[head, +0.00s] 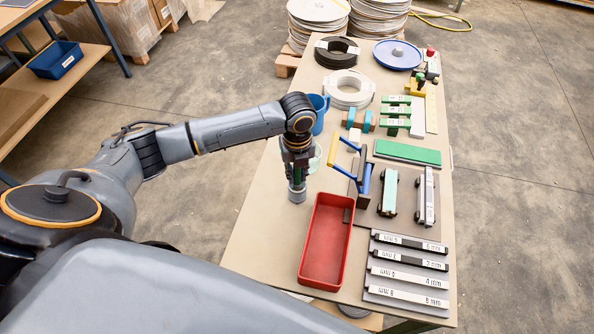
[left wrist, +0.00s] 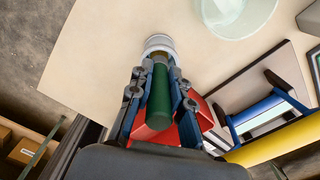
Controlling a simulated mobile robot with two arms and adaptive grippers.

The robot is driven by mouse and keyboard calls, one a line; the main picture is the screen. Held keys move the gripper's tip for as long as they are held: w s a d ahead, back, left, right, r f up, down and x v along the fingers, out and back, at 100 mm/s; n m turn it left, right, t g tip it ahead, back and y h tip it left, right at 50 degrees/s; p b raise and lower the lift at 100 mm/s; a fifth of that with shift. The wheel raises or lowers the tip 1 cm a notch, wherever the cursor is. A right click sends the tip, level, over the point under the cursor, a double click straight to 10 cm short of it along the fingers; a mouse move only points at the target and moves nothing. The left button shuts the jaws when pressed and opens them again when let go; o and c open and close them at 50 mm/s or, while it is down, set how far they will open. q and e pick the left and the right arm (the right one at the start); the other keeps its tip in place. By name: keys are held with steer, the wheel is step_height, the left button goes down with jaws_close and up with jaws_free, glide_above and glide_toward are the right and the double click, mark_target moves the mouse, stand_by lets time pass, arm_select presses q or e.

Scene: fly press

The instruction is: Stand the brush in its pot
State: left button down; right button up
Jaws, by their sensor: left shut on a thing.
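My left gripper (head: 297,172) points down over the near left part of the table and is shut on the brush. In the left wrist view the brush's green handle (left wrist: 158,98) lies between the fingers (left wrist: 157,85), with a brownish band at its far end. A small round grey pot (head: 296,192) is directly below the gripper. Its pale rim (left wrist: 160,42) shows around the brush's far end in the left wrist view. The brush looks roughly upright and in line with the pot's mouth. How deep its end reaches is hidden. My right gripper is out of view.
A pale green translucent bowl (head: 313,157) and a blue mug (head: 318,112) stand just behind. A red tray (head: 326,240) is close at front right. A press with a yellow handle (head: 344,170) stands right. Bare table (head: 262,215) lies left of the pot.

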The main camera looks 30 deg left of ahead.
arm_select(q)
steer(key=c, duration=1.7)
jaws_free()
steer(key=shift+f, duration=0.15)
steer(key=o, duration=0.4)
steer(key=shift+o, duration=0.2)
step_height(320, 180, up, 11)
steer(key=shift+w+r+b, duration=0.1)
steer(key=shift+b, duration=1)
steer(key=shift+r, duration=0.6)
